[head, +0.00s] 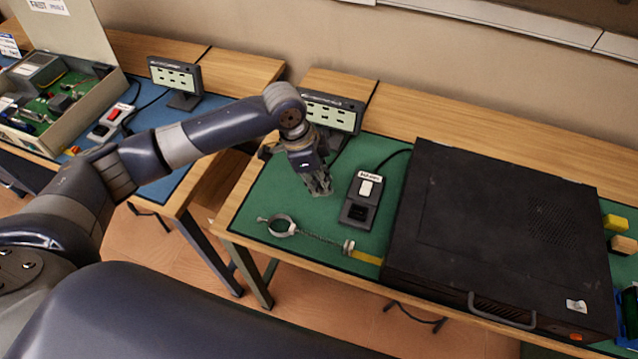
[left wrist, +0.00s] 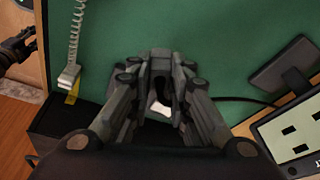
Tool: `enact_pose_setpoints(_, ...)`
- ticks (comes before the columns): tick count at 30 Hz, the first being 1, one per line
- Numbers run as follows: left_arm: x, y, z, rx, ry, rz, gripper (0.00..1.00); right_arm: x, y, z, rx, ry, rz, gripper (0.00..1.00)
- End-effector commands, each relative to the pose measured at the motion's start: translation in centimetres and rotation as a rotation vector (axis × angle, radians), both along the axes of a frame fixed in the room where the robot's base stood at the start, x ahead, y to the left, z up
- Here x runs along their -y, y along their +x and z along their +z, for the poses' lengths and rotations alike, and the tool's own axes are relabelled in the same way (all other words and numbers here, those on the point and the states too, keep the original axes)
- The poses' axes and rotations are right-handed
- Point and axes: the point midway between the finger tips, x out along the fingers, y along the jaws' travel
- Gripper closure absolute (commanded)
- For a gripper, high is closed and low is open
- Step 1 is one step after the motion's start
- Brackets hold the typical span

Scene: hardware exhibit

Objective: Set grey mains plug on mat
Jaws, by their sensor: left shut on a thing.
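My left gripper (head: 319,187) is over the green mat (head: 290,205), left of the black switch box (head: 361,202). In the left wrist view its fingers (left wrist: 162,88) are closed around a small dark grey thing, which looks like the grey mains plug (left wrist: 160,67). The fingers hide much of it, and I cannot tell whether it touches the mat. The green mat also fills the upper middle of the left wrist view (left wrist: 180,25). What looks like my right gripper (left wrist: 16,46) shows at the left edge of that view; its jaw state is unclear.
A large black case (head: 500,240) covers the mat's right part. A wrist strap with coiled cord (head: 283,226) lies near the front edge. A display (head: 330,112) stands behind my gripper. The left table has a blue mat (head: 160,185) and an open case (head: 75,85).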

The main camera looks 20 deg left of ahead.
Motion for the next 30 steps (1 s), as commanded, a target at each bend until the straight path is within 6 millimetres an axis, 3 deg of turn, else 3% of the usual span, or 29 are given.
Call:
enact_pose_setpoints(5,-0.4,0.7,-0.4,-0.002,-0.001,-0.001,0.95,-1.3,0.2,0.3,0.004,0.015,0.003,0.60)
enact_pose_setpoints(13,-0.4,0.6,-3.5,-0.002,0.000,-0.001,0.95,-0.5,0.2,1.2,0.005,0.007,0.006,0.60)
enact_pose_setpoints(23,-0.3,0.7,-3.9,-0.001,0.000,-0.001,0.95,0.2,0.3,1.0,0.006,-0.002,0.003,0.60)
enact_pose_setpoints(24,-0.3,0.7,-4.0,0.000,0.000,-0.001,0.80,0.2,0.3,1.0,0.006,-0.002,0.002,0.60)
enact_pose_setpoints(26,-0.3,0.7,-3.9,0.000,0.000,-0.001,0.66,0.2,0.3,1.0,0.006,-0.002,0.002,0.60)
enact_pose_setpoints(27,-0.3,0.7,-3.9,0.000,0.000,-0.001,0.62,0.2,0.3,1.0,0.006,-0.002,0.002,0.60)
enact_pose_setpoints(30,-0.3,0.6,-3.9,0.000,0.000,-0.001,0.62,0.2,0.3,1.0,0.006,-0.002,0.002,0.60)
